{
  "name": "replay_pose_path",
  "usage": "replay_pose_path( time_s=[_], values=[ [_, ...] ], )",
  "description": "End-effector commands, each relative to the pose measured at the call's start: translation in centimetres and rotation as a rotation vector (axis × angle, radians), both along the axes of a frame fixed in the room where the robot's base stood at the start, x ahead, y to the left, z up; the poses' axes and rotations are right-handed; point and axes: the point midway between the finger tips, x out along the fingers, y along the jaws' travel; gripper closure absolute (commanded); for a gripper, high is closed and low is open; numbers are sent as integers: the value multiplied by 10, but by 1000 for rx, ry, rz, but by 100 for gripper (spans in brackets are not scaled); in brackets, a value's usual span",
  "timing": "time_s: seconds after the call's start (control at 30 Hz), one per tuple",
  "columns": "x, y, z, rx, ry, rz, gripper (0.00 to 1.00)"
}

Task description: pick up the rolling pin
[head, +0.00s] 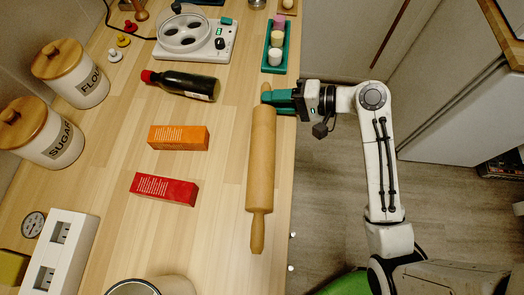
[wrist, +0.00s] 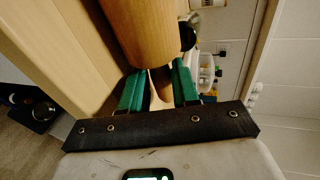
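The rolling pin (head: 260,160) is a light wooden cylinder with a thin handle at each end. It lies lengthwise along the right edge of the wooden counter (head: 222,225) in the head view. My gripper (head: 272,97) is at its far handle, reaching in from the right over the counter edge. In the wrist view the pin's thick body (wrist: 150,30) fills the top, and its handle sits between the two green fingers of my gripper (wrist: 160,88). The gap between the fingers is about the handle's width, and they look closed on it. The pin shows no clear lift off the counter.
A green tray (head: 288,62) with small cups stands just beyond the gripper. A dark bottle (head: 185,85), an orange box (head: 178,138) and a red box (head: 164,189) lie to the left. Floor is open right of the counter.

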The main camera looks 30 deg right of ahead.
Motion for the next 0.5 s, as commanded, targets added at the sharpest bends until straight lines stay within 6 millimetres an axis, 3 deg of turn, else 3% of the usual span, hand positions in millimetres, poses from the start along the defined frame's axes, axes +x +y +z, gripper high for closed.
replay_pose_path(
  time_s=[0.27,0.5],
  values=[
    [2,3,-1,0,0,0,70],
    [2,2,-1,-1,1,0,93]
  ],
)
